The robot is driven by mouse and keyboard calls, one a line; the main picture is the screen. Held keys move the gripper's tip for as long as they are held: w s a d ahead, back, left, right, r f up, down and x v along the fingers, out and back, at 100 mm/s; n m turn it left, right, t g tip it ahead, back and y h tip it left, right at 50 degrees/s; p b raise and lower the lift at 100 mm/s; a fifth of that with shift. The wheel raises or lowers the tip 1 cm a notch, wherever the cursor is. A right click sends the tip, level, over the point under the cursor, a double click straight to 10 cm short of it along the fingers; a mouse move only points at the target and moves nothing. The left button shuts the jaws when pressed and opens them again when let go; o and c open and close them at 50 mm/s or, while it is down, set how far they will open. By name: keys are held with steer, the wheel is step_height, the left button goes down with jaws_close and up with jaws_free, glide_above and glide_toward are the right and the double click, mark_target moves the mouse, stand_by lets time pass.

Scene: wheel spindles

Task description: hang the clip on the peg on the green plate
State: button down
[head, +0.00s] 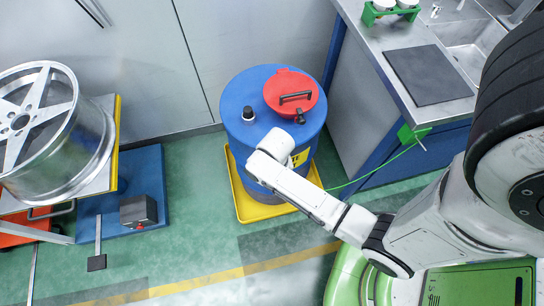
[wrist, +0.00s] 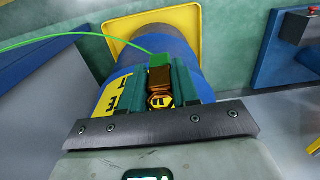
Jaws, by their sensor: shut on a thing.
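My gripper (wrist: 160,72) is shut on the clip (wrist: 160,82), a small copper-coloured piece with a green end, gripped between the two dark green fingers. A thin green cable (wrist: 70,37) runs from the clip's end. In the head view my gripper's white housing (head: 278,144) is over the front right side of the blue drum; the fingers and the clip are hidden there. The green plate (head: 406,134) is on the side of the metal bench, right of the drum. The clip is apart from the plate.
The blue drum (head: 240,98), with a red lid (head: 291,93) and black cap, stands in a yellow tray (head: 242,205). The metal bench (head: 380,45) carries a dark mat. A wheel rim (head: 80,150) stands on a cart at left. The green cable stretches between bench and arm.

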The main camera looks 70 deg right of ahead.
steer(key=w+d, duration=0.1)
steer(key=w+d+p, duration=0.1)
steer(key=d, duration=0.1)
steer(key=shift+w+d+f, duration=0.1)
steer(key=shift+w+d, duration=0.2)
steer(key=shift+w, duration=0.05)
steer(key=shift+f, duration=0.1)
steer(key=c, duration=0.8)
jaws_free()
steer(key=shift+f, duration=0.15)
